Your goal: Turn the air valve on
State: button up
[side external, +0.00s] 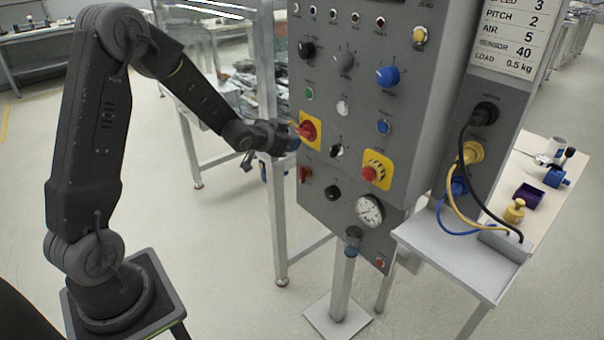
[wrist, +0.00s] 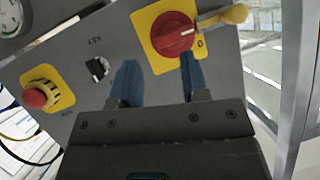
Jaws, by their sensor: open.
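A grey control panel (side external: 350,100) stands in front of my arm. A red rotary switch (side external: 308,131) on a yellow plate is on its left side; it also shows in the wrist view (wrist: 172,36). My gripper (side external: 293,137) is at the panel's left edge by this switch. In the wrist view its two blue fingertips (wrist: 158,80) are spread, with nothing between them. They lie just below the red switch in that picture; contact cannot be told. A pressure gauge (side external: 370,210) is low on the panel. No control is readably labelled as the air valve.
A red mushroom button (side external: 369,174) on yellow and a black-and-white selector (side external: 337,151) are near my gripper. A yellow-ended lever (wrist: 235,14) sits beside the red switch. Cables (side external: 464,190) hang at the right.

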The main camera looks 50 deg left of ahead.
jog(key=a+f+t+h, duration=0.15)
jog(key=a+f, duration=0.35)
jog(key=f, duration=0.5)
jog(key=t, duration=0.4)
send_near(300, 173)
jog(key=shift+h, duration=0.45)
jog(key=w, duration=1)
jog(key=shift+w+a, duration=0.15)
jog(key=shift+w, duration=0.25)
jog(key=c, duration=0.7)
jog(key=shift+c, duration=0.2)
